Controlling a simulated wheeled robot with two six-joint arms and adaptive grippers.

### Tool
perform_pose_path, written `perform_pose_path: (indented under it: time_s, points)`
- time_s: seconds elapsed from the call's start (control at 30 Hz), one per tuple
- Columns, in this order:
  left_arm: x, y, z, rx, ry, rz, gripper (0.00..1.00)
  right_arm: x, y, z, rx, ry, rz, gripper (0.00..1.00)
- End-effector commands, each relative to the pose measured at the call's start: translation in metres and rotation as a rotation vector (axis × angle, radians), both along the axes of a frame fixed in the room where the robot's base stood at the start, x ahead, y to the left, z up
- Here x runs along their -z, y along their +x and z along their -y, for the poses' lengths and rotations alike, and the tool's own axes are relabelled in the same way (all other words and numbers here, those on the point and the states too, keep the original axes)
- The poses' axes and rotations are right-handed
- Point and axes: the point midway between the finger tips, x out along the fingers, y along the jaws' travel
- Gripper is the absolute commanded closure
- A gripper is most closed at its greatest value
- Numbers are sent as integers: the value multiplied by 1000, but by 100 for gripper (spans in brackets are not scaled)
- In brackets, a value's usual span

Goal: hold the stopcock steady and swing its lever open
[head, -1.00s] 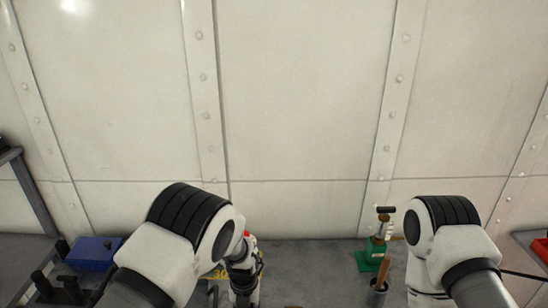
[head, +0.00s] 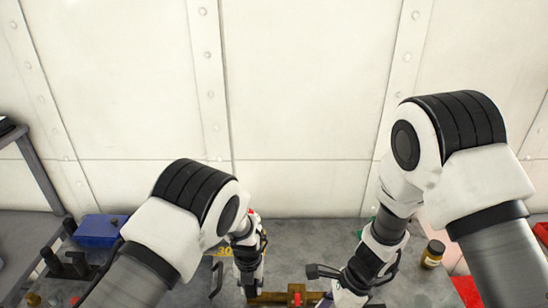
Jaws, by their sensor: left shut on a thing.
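The stopcock shows as a brass-coloured body (head: 272,298) at the bottom edge of the head view, with a small red part (head: 297,291) near its middle. Most of it is cut off by the picture's edge, and I cannot make out how its lever stands. My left gripper (head: 251,289) points down at the brass body's left end and is shut on it. My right gripper (head: 342,285) hangs just right of the brass body. Its tips are cut off or hidden, so its opening cannot be told, nor whether it touches the stopcock.
A blue box (head: 97,231) and black fittings (head: 66,266) stand at the left. A jar with a yellow label (head: 433,254) and a red surface (head: 467,291) are at the right. A riveted wall (head: 300,90) closes off the back. Grey bench (head: 300,236) is bare between my arms.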

Motion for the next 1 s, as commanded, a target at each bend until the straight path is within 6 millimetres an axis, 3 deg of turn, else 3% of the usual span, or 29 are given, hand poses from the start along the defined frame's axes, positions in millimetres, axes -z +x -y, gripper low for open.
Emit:
perform_pose_path:
  time_s: [0.03,0.1,0.2,0.33,1.0]
  points:
    - [2,-2,0,-1,0,-4,100,-14,17,-4,0,-5,54,46]
    - [2,-2,0,-1,0,-4,100,-33,33,-7,-16,-15,111,46]
    - [2,-2,0,-1,0,-4,100,-51,43,-9,-27,-24,157,46]
    - [2,-2,0,-1,0,-4,100,-53,46,-10,-27,-26,169,46]
    - [2,-1,0,0,0,-3,100,45,46,-49,-30,-26,168,46]
